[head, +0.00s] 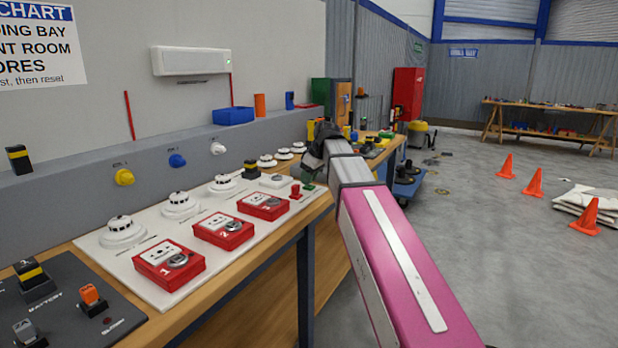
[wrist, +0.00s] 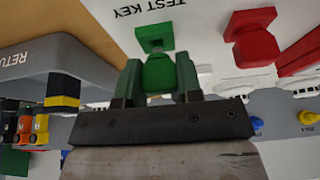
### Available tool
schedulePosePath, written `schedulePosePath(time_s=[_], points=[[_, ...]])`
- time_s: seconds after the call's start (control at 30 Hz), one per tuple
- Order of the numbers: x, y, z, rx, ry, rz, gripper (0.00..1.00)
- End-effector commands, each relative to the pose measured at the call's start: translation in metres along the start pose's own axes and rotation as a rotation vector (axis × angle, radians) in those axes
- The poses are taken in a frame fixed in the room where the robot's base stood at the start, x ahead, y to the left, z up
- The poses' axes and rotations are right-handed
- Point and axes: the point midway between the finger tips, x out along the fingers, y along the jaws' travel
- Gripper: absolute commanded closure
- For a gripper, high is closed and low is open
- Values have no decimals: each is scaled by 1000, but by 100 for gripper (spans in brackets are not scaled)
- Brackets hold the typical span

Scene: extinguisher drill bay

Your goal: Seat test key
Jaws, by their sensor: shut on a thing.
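My gripper (wrist: 160,72) is shut on a green key (wrist: 160,75), whose rounded body sits between the two fingers in the wrist view. A green square piece (wrist: 153,37) lies just beyond the key, beside the printed words TEST KEY on the white panel (wrist: 210,22). I cannot tell whether the key is in it, touching it or just above it. In the head view my gripper (head: 313,170) is low over the far right end of the panel, and its fingertips and the key are mostly hidden.
A red piece (wrist: 252,38) stands close beside the key; it also shows in the head view (head: 295,190). Red numbered boxes (head: 223,231) and white round detectors (head: 123,231) fill the panel. A grey ledge (head: 70,197) runs behind. The floor at right is open around orange cones (head: 534,183).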

Motion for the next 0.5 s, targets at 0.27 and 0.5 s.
schedulePosePath(time_s=[0.27, 0.5], points=[[4, 0, 2, 0, 0, 0, 93], [6, 0, 3, 0, 0, 0, 93]])
